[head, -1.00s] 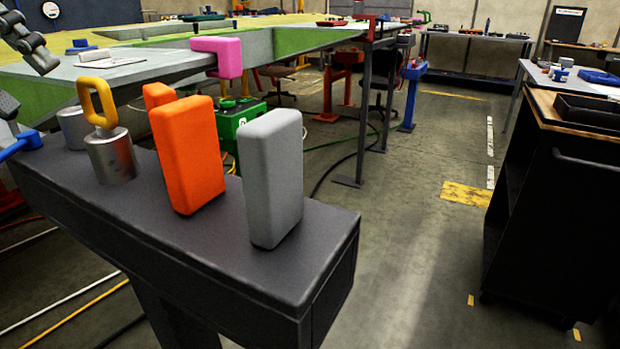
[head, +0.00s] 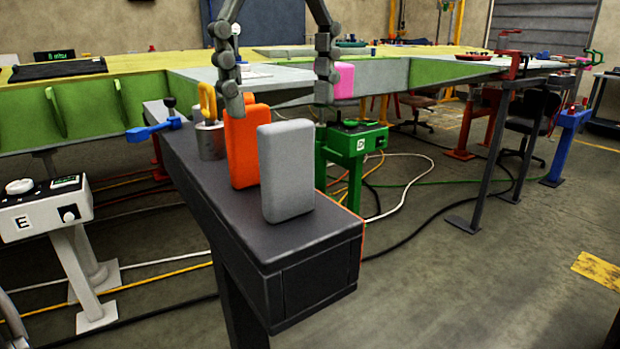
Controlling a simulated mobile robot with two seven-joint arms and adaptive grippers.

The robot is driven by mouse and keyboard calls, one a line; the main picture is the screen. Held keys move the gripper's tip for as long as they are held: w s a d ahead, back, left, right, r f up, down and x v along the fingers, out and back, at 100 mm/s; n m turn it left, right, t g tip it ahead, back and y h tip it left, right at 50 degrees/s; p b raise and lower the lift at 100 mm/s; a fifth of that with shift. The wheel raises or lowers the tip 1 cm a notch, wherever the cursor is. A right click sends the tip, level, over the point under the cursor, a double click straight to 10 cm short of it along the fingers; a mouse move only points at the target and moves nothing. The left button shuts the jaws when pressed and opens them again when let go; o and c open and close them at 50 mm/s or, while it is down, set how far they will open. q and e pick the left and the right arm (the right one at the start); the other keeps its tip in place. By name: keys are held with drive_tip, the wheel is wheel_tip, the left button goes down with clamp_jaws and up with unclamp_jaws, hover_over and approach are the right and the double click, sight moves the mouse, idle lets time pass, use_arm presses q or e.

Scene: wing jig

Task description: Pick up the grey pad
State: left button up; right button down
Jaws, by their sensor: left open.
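The grey pad (head: 287,172) is a rounded block standing upright near the front end of a dark bench (head: 310,245). My left gripper (head: 278,104) comes down from the top of the head view, with its two fingers wide apart and nothing between them. Its fingertips are just above the height of the grey pad's top, one toward each side of it. The left finger overlaps the orange pad (head: 241,155), which stands just behind the grey pad. I cannot tell the exact depth of the fingers. My right gripper is not in view.
A metal cylinder with a yellow handle (head: 208,102) and a blue clamp (head: 150,130) are farther back on the bench. A white box marked E (head: 45,212) is at left. Cables cross the floor.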

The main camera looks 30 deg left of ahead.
sight(287, 162)
use_arm(q)
drive_tip(key=shift+d+f, duration=0.2)
drive_tip(key=shift+d, duration=0.15)
drive_tip(key=shift+f, duration=0.35)
drive_tip(key=f, duration=0.7)
drive_tip(key=shift+a, duration=0.25)
drive_tip(key=shift+c, duration=0.4)
drive_tip(key=c, duration=1.2)
